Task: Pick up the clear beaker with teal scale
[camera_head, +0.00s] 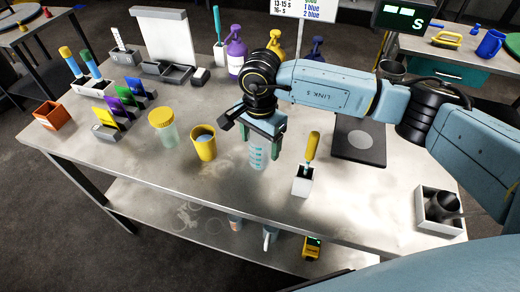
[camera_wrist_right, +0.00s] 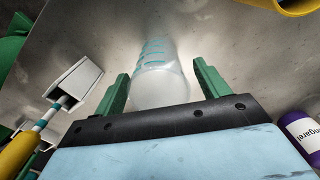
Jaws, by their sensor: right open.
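The clear beaker with teal scale (camera_head: 257,155) stands upright on the metal table, just below my right gripper (camera_head: 262,128) in the head view. In the right wrist view the beaker (camera_wrist_right: 159,72) shows between the two green fingers of my right gripper (camera_wrist_right: 161,85). The fingers are apart, with a gap on each side of the beaker, so it is not gripped. My left gripper does not show in either view.
A yellow cup (camera_head: 203,143) and a yellow-lidded jar (camera_head: 163,128) stand left of the beaker. A white holder with a yellow-handled tool (camera_head: 303,182) stands close on the right. Purple (camera_head: 236,52) and yellow bottles stand behind. The table's front is clear.

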